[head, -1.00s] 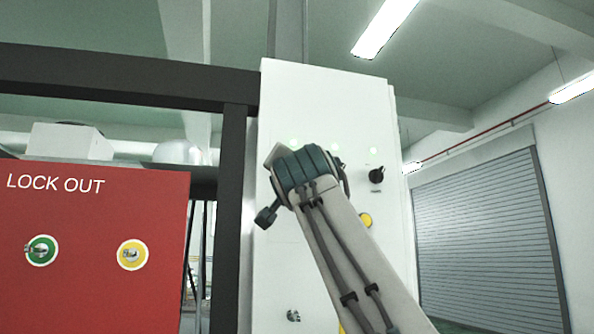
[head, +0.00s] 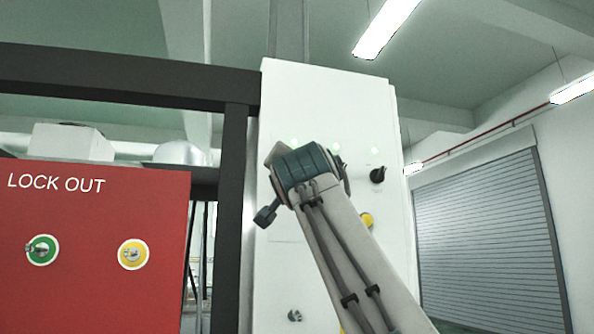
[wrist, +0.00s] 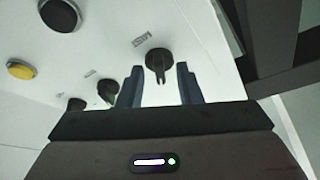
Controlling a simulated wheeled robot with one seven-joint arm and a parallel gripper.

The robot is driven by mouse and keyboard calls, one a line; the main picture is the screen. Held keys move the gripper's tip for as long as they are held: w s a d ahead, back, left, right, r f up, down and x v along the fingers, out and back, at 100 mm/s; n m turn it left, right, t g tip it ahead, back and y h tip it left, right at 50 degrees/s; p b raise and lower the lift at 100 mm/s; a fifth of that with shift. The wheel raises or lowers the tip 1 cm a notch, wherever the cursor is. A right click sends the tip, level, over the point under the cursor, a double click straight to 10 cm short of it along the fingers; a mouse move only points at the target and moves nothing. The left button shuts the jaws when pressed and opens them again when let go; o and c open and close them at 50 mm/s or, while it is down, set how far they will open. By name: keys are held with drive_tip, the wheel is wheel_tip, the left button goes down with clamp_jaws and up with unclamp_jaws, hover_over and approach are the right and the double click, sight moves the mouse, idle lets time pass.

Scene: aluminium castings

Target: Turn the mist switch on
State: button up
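A black rotary switch (wrist: 158,62) on the white control panel (head: 290,95) sits between my gripper's fingers in the wrist view. Its lever points towards the gripper's palm in the picture. My gripper (wrist: 159,70) is open, with one finger on each side of the switch and a visible gap to each. In the head view my arm hides the gripper and this switch.
Two more black knobs (wrist: 108,91) (wrist: 76,104), a black button (wrist: 60,14) and a yellow button (wrist: 20,71) are on the panel. In the head view, another black knob (head: 378,174) shows right of my arm. A red LOCK OUT board (head: 90,275) stands left.

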drive_tip(key=a+b+v, duration=0.1)
drive_tip(key=b+v, duration=0.6)
drive_tip(key=v, duration=0.6)
drive_tip(key=shift+s+d+b, duration=0.25)
drive_tip(key=shift+d+b, duration=0.15)
drive_tip(key=shift+d, duration=0.1)
drive_tip(key=w+d+f+n+g+h+p, duration=0.1)
drive_tip(key=w+f+n+g+p, duration=0.1)
drive_tip(key=w+f+g, duration=0.3)
drive_tip(key=w+d+f+n+p, duration=0.1)
drive_tip(key=w+f+n+p, duration=0.15)
drive_tip(key=f, duration=0.55)
drive_tip(key=d+f+g+h+p, duration=0.1)
drive_tip(key=d+f+g+p, duration=0.35)
drive_tip(key=f, duration=1.05)
drive_tip(key=s+d+f+g+p, duration=0.2)
drive_tip(key=s+f, duration=0.4)
drive_tip(key=f, duration=0.3)
drive_tip(key=s+d+f+g+p, duration=0.2)
drive_tip(key=s+f, duration=0.4)
drive_tip(key=f, duration=0.4)
drive_tip(key=s+d+f+n+g+p, duration=0.1)
drive_tip(key=s+d+f+g+p, duration=0.1)
drive_tip(key=s+d+f+g, duration=0.2)
drive_tip(key=s+f+g, duration=0.1)
drive_tip(key=s+f, duration=0.2)
drive_tip(key=f, duration=0.2)
drive_tip(key=shift+d+f, duration=0.25)
drive_tip(key=shift+d, duration=0.1)
